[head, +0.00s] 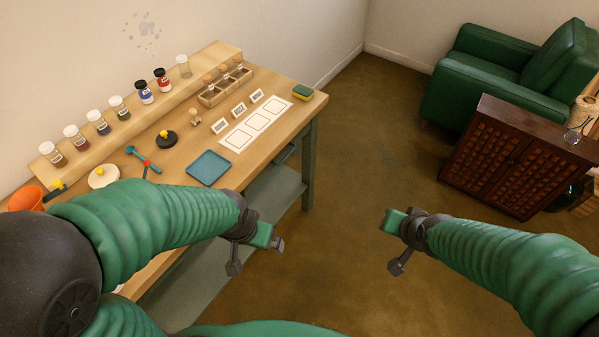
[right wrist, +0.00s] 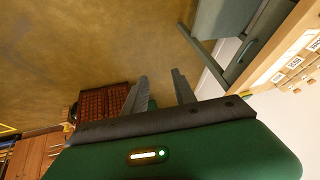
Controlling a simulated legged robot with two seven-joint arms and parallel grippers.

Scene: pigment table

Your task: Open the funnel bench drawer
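The wooden bench (head: 285,92) runs along the wall at the left. A dark bar handle (head: 286,154) shows below its front edge near the right end. In the right wrist view a grey-green front with a dark handle (right wrist: 251,50) shows under the tabletop; it looks shut. My left gripper (head: 257,257) is open and empty in front of the bench, and its arm hides much of the bench front. My right gripper (head: 394,242) is open and empty over the floor, right of the bench and apart from it. Its parted fingers show in the right wrist view (right wrist: 160,88).
On the bench are jars (head: 120,108), a blue tray (head: 209,168), a white card sheet (head: 256,125), a sponge (head: 303,92) and an orange container (head: 26,198). A lower shelf (head: 268,192) lies beneath. A brown cabinet (head: 520,160) and green armchair (head: 500,75) stand right; floor between is clear.

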